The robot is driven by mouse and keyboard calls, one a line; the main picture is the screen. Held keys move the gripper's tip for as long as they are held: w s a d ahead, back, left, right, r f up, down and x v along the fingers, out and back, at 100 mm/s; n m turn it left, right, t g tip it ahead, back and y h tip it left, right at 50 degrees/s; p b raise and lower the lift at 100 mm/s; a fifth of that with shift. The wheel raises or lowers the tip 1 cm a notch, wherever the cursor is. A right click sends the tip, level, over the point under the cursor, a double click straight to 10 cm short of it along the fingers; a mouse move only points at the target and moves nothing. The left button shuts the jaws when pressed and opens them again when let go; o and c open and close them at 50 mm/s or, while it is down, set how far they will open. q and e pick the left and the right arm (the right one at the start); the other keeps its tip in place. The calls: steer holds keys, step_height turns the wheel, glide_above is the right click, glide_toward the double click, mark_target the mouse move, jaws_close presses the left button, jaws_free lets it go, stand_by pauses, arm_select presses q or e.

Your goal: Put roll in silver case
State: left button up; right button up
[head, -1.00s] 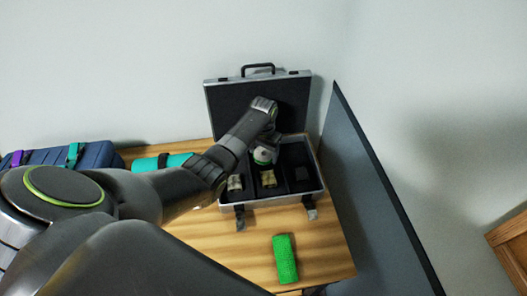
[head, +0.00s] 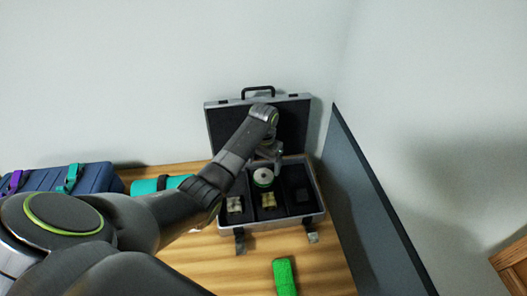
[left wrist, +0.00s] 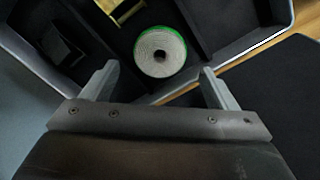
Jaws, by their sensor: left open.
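The silver case (head: 275,220) stands open on the wooden table, its dark-lined lid leaning up at the back. The roll (head: 263,176), pale with a green outer edge, sits in the back part of the case's middle compartment. In the left wrist view the roll (left wrist: 160,52) shows its round spiral end with a small dark centre hole. My left gripper (left wrist: 158,74) is open, and its fingers are apart from the roll, which appears beyond and between them. In the head view my left arm reaches over the case and partly hides it. My right gripper is not in view.
Beige pieces (head: 235,205) lie in the front of the left and middle compartments, a dark piece in the right. A green block (head: 284,277) lies in front. A teal roll (head: 146,187) and blue case (head: 90,177) are left. A grey panel (head: 365,205) stands right.

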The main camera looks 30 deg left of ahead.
mark_target(264, 176)
arm_select(q)
step_height(264, 176, up, 6)
steer(key=shift+r+b, duration=0.15)
steer(key=shift+b, duration=0.3)
